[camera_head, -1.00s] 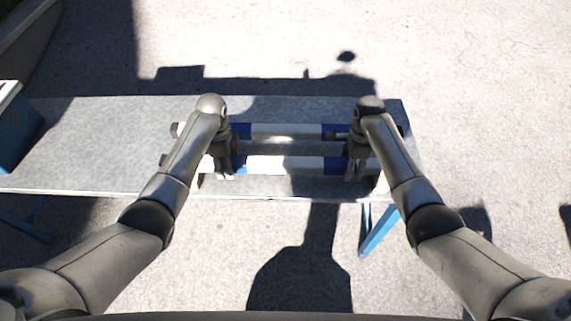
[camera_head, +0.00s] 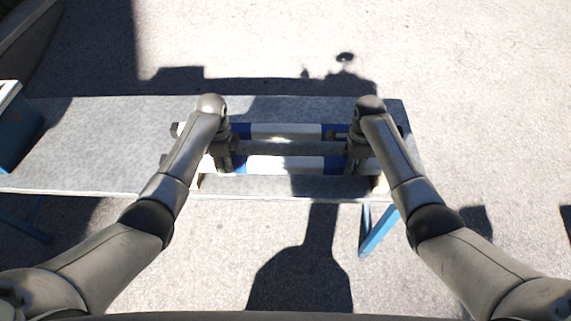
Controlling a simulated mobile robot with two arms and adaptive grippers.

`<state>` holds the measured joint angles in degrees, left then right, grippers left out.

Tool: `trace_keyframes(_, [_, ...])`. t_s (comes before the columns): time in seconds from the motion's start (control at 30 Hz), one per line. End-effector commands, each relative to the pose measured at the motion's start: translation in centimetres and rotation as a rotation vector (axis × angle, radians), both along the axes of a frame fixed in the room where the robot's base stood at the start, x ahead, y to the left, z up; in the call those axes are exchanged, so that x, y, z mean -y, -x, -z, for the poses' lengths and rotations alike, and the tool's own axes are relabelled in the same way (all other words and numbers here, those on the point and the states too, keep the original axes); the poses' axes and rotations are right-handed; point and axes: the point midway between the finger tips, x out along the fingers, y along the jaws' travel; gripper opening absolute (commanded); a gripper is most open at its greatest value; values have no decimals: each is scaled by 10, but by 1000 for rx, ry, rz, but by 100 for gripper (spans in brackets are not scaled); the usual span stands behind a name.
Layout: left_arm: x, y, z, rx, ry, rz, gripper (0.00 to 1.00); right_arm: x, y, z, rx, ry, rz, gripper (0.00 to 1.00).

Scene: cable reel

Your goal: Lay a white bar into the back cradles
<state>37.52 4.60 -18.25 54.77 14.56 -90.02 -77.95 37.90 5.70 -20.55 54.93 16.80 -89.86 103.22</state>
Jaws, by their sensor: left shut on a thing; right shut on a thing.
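Two white bars with blue bands near their ends lie parallel on the grey table. The back white bar (camera_head: 286,131) lies at the far side; the front white bar (camera_head: 270,163) lies nearer to me. My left gripper (camera_head: 226,168) is shut on the front bar near its left blue band. My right gripper (camera_head: 352,168) is shut on it near its right blue band. The cradles are mostly hidden by my arms and grippers. I cannot tell whether the front bar rests in its supports or is slightly raised.
The grey table (camera_head: 90,145) is bare to the left. A blue box-like object (camera_head: 18,125) stands at its left end. A blue table leg (camera_head: 379,232) shows below the right end. Open pavement lies around it.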

Motion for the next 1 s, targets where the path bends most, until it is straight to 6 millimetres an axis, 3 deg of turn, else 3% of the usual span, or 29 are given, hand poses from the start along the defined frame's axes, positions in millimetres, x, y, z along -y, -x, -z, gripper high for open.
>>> trace_keyframes(0.27, [0,-1,-7,3,0,0,0,0,-1,-6,4,-1,0,0])
trace_keyframes(0.8, [0,-1,-47,2,0,0,0,0,-1,-47,3,0,0,0])
trace_keyframes(1.0, [0,-1,-52,2,0,0,0,0,-1,-52,3,0,0,0])
